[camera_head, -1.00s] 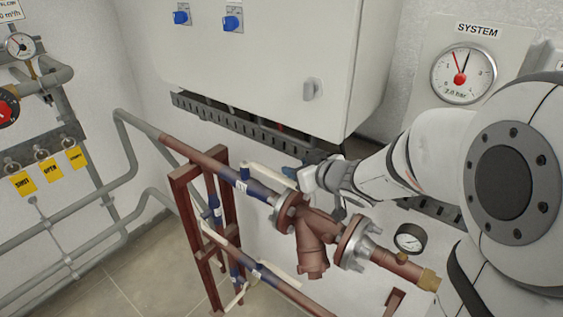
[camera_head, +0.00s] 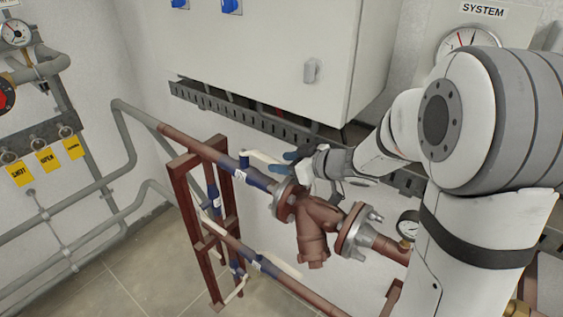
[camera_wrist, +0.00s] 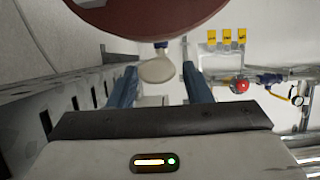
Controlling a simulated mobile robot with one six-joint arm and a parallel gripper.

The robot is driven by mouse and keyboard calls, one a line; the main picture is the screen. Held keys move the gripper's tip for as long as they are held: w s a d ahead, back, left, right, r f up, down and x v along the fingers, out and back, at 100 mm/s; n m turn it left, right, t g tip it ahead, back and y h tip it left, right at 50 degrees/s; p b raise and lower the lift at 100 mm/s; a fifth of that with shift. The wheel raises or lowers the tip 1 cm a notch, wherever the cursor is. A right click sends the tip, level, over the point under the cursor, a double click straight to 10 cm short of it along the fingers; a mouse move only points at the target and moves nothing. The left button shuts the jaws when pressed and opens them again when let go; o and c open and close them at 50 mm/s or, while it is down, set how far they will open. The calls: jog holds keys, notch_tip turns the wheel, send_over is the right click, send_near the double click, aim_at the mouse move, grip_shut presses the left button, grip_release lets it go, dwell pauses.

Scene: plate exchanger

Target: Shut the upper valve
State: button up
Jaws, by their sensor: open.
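The upper valve (camera_head: 244,164) is a blue body on the upper red-brown pipe. Its cream lever (camera_head: 265,158) points right, roughly along the pipe, toward the flange. My gripper (camera_head: 289,158) is by the lever's free end, above the flange. In the wrist view my gripper (camera_wrist: 159,72) is open, with one blue finger on each side. The cream lever end (camera_wrist: 157,69) shows between the fingers, with a gap on both sides.
The dark red flange (camera_wrist: 150,12) is close at the top of the wrist view. A slotted grey rail (camera_head: 225,110) runs under the white cabinet (camera_head: 260,50), just behind my gripper. A lower pipe (camera_head: 290,283) with its own cream lever (camera_head: 286,266) runs below.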

jog(key=shift+w+a+f, duration=0.15)
jog(key=shift+w+a, duration=0.1)
jog(key=shift+a, duration=0.05)
jog(key=shift+c, duration=0.6)
grip_shut()
